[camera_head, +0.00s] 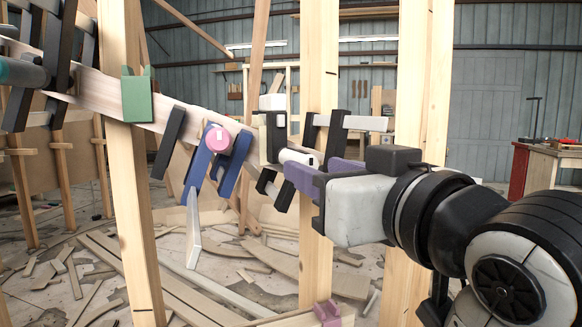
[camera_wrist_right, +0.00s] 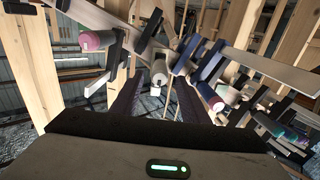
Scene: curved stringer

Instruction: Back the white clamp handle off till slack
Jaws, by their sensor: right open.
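My right gripper (camera_head: 305,170), with purple fingers, is right at the handle, coming from the right. In the right wrist view the white handle (camera_wrist_right: 158,75) lies ahead, between the lines of the two open fingers (camera_wrist_right: 160,98). I see no clear contact, and the depth between fingertips and handle is hard to judge. My left gripper is not in view.
A blue clamp with a pink handle (camera_head: 217,139) sits close left of the black clamp. A green block (camera_head: 137,98) and a teal-handled clamp (camera_head: 22,72) are further left. Wooden posts (camera_head: 318,70) stand close behind. Planks (camera_head: 270,265) litter the floor.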

